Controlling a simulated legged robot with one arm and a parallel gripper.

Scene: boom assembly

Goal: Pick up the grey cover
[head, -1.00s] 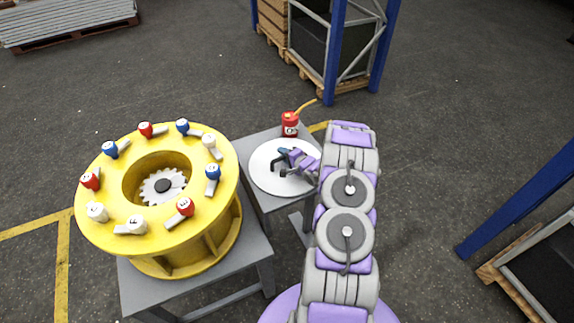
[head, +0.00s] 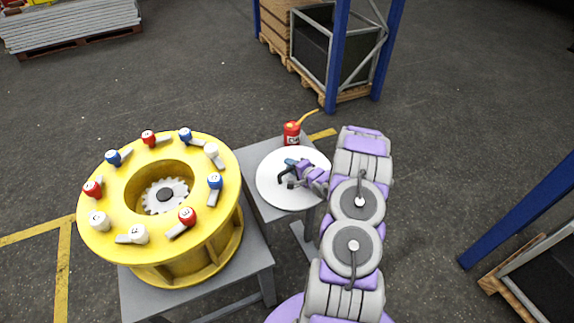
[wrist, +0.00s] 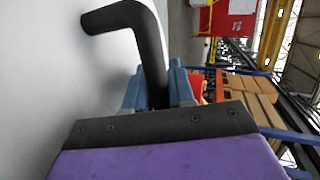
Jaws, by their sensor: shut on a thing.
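The grey cover (head: 270,195) is a pale round disc over the small grey table, right of the yellow drum in the head view. Its black bent handle (head: 284,178) stands up near the middle. My gripper (head: 295,166) reaches in from the right and is shut on the handle. In the wrist view, the blue fingers (wrist: 157,88) close on both sides of the handle (wrist: 147,45), and the cover's pale face (wrist: 50,75) fills the left side. I cannot tell whether the cover is clear of the table.
A red can (head: 291,133) with a yellow spout stands just behind the cover on the grey table (head: 246,160). The yellow drum (head: 228,178) with red, blue and white pieces stands at left. A blue rack post (head: 336,60) rises behind. Floor is open beyond.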

